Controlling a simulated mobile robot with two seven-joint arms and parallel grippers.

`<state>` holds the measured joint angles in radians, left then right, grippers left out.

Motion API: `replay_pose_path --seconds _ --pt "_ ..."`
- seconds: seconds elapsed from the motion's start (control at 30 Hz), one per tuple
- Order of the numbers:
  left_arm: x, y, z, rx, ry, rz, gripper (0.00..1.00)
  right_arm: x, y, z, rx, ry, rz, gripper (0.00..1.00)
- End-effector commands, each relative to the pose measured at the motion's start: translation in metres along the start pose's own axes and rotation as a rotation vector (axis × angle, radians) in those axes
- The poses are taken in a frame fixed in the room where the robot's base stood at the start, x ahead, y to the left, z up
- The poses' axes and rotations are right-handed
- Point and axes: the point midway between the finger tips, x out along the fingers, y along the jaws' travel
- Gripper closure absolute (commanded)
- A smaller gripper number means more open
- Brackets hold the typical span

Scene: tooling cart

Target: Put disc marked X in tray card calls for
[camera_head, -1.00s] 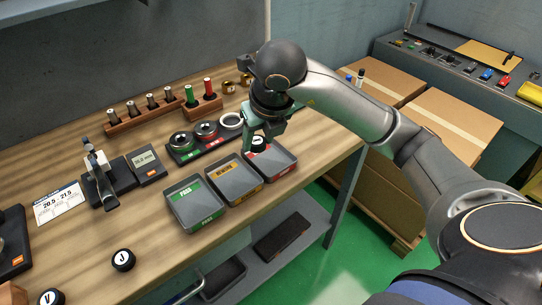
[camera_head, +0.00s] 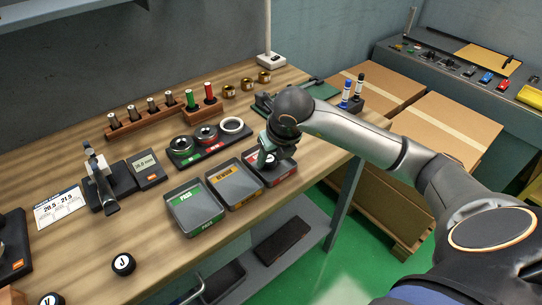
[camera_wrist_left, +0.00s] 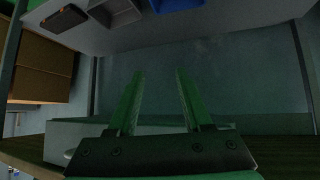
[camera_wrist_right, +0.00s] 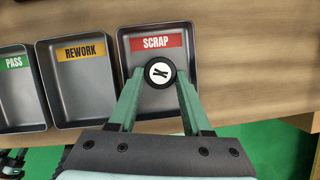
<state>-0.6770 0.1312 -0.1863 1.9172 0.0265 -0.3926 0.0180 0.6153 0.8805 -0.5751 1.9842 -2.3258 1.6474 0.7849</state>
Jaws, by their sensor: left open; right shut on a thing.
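The disc marked X (camera_wrist_right: 160,73) is black with a white face, held between the fingertips of my right gripper (camera_wrist_right: 160,82). In the right wrist view it is over the red-labelled SCRAP tray (camera_wrist_right: 143,57); I cannot tell whether it touches the tray floor. In the head view my right gripper (camera_head: 268,158) is down at the SCRAP tray (camera_head: 284,175). The yellow-labelled REWORK tray (camera_head: 248,200) and green-labelled PASS tray (camera_head: 206,222) stand to its left. The card (camera_head: 60,207) shows 20.5 - 21.5. My left gripper (camera_wrist_left: 157,75) is open and empty.
A gauge (camera_head: 100,180) with a display (camera_head: 146,168) stands beside the card; its reading is hard to read. A disc marked J (camera_head: 123,263) and another disc (camera_head: 52,299) lie near the front. Ring gauges (camera_head: 206,136) sit on a dark base behind the trays.

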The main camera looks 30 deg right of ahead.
Motion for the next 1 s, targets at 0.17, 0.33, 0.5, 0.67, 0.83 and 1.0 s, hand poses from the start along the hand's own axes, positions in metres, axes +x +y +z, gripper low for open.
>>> replay_pose_path --seconds 0.17,0.33,0.5,0.67,0.83,1.0 --pt "0.003 0.0 0.004 0.0 -0.007 0.0 0.5 0.003 0.0 -0.001 0.0 0.0 0.001 0.48" --pt "0.002 0.0 0.005 0.0 -0.01 0.0 0.5 0.003 0.0 -0.001 0.0 0.0 0.001 0.39" --pt "0.002 0.0 0.004 0.0 -0.01 0.001 0.5 0.002 0.0 -0.001 0.0 0.0 0.001 0.39" --pt "0.0 0.0 0.0 0.0 -0.002 0.0 0.5 -0.009 0.001 0.002 0.0 -0.004 0.003 0.39" --pt "-0.001 0.0 -0.001 0.0 -0.001 -0.001 0.5 -0.045 0.001 0.002 -0.001 -0.007 0.002 0.39" --pt "-0.002 -0.001 -0.002 0.0 -0.002 -0.002 0.5 -0.082 0.001 0.002 -0.001 -0.007 0.002 0.39"
